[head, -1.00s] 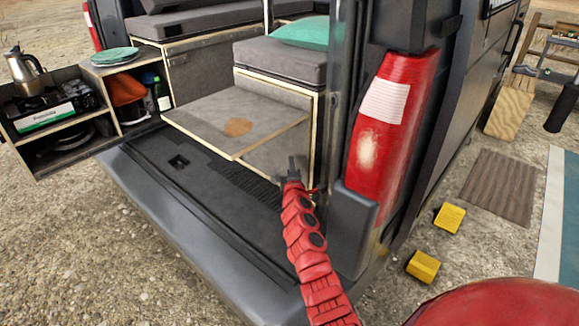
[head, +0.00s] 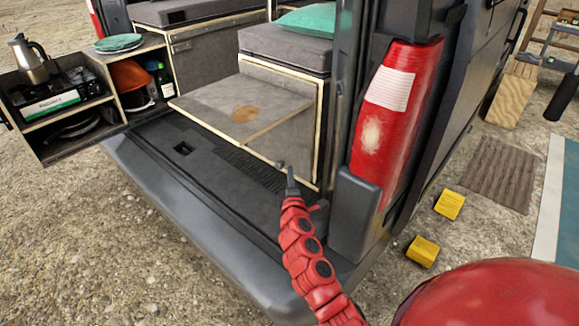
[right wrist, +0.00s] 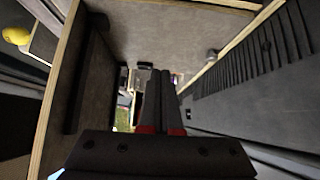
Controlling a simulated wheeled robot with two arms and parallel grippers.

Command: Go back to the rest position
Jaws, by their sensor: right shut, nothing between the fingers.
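My right gripper (head: 291,180), at the end of my red segmented arm, is inside the open rear of the van, just in front of the grey bench box (head: 290,140). It is shut and empty. In the right wrist view its two dark fingers (right wrist: 160,85) lie together, pointing along between a wood-edged panel and the ribbed dark floor. A small dark knob (head: 280,164) shows just beyond the fingertips, apart from them in the picture. My left gripper is not in view.
A hinged grey board (head: 205,105) with a brown round patch juts out beside the arm. The bumper (head: 200,235) and red tail light (head: 395,110) are close by. The pull-out kitchen unit (head: 65,115) stands left. Two yellow blocks (head: 449,205) lie on the gravel right.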

